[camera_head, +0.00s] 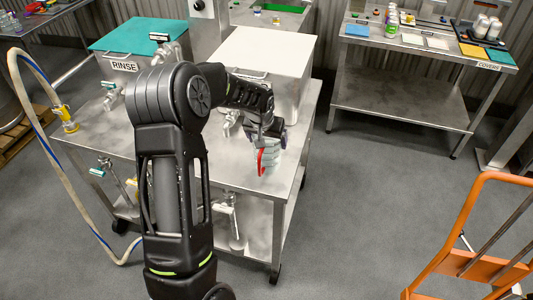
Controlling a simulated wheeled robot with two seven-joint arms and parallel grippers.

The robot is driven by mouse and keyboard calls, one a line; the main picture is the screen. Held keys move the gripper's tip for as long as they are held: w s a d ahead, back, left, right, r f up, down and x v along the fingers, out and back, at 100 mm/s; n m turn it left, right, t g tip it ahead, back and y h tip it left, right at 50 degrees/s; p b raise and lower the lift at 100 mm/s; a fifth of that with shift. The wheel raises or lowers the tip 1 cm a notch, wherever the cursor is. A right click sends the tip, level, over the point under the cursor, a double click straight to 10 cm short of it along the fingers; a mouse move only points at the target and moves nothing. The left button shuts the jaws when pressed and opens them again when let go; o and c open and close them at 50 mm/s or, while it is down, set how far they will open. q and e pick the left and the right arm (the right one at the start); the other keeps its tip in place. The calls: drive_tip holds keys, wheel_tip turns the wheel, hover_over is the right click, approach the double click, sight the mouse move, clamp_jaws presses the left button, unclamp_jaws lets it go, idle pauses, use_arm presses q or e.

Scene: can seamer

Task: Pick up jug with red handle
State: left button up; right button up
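The jug (271,156) is small and pale grey. Its red handle (260,160) faces left. It is at the near right part of the steel table (230,175), close to the right edge. My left arm reaches in from the bottom, left of centre, and bends over to the right. My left gripper (271,136) is right at the top of the jug, pointing down. The fingers are small and partly hidden, so I cannot tell whether they are closed on it. I cannot tell whether the jug touches the table. My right gripper is not in view.
A white-topped box (262,47) and a teal-topped RINSE box (136,35) stand on the table behind the arm. A hose (45,150) hangs at the left. A COVERS table (405,110) stands back right. An orange hand truck (470,215) is at right; floor between is clear.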

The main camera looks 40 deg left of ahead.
use_arm(q)
drive_tip(key=shift+c, duration=0.5)
drive_tip(key=shift+r, duration=0.1)
wheel_tip(320, 180, up, 10)
drive_tip(key=b, duration=0.1)
drive_tip(key=shift+b, duration=0.4)
